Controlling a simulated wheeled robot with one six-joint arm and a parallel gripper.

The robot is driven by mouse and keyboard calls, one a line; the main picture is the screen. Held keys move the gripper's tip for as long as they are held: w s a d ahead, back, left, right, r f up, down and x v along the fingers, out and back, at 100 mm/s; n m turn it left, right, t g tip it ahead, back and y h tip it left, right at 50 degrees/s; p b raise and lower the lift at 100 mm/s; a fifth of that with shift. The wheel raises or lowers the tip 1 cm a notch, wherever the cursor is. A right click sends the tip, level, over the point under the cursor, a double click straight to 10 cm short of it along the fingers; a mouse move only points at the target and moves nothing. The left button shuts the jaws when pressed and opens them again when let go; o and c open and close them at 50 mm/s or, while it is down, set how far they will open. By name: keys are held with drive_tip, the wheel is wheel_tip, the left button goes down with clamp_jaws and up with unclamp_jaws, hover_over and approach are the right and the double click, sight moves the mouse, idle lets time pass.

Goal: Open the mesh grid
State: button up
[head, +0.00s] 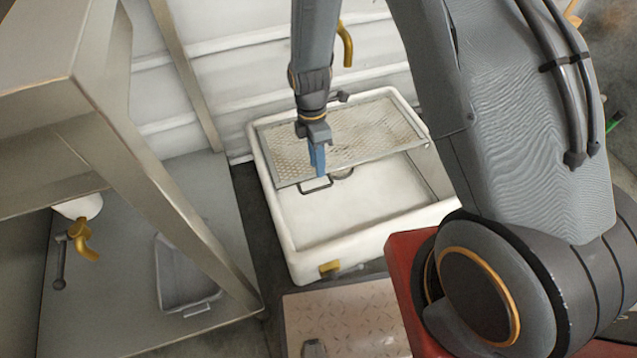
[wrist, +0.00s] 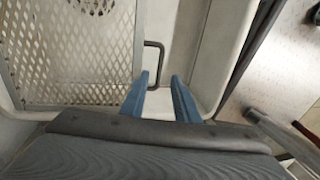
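The mesh grid (head: 350,130) is a metal-framed perforated panel over the back part of a white rectangular hopper (head: 330,255). It also shows on the left of the wrist view (wrist: 75,50). A dark U-shaped handle (head: 316,186) sticks out from the grid's front edge. My gripper (head: 319,170) is above this edge, close to the handle, with its blue fingers pointing down. In the wrist view the fingers (wrist: 159,80) are apart, and the handle (wrist: 160,60) shows just beyond and partly between their tips. I cannot tell whether they touch it.
A metal table frame (head: 150,170) stands at the left, with a grey tray (head: 185,280) on the sheet below. A ribbed pale wall (head: 230,60) is behind the hopper. A diamond-plate step (head: 345,320) lies in front. The hopper's front part is open and looks empty.

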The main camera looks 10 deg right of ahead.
wheel_tip(320, 180, down, 7)
drive_tip(key=s+b, duration=0.1)
drive_tip(key=b, duration=0.1)
drive_tip(key=shift+s+d, duration=0.15)
drive_tip(key=shift+s, duration=0.1)
clamp_jaws()
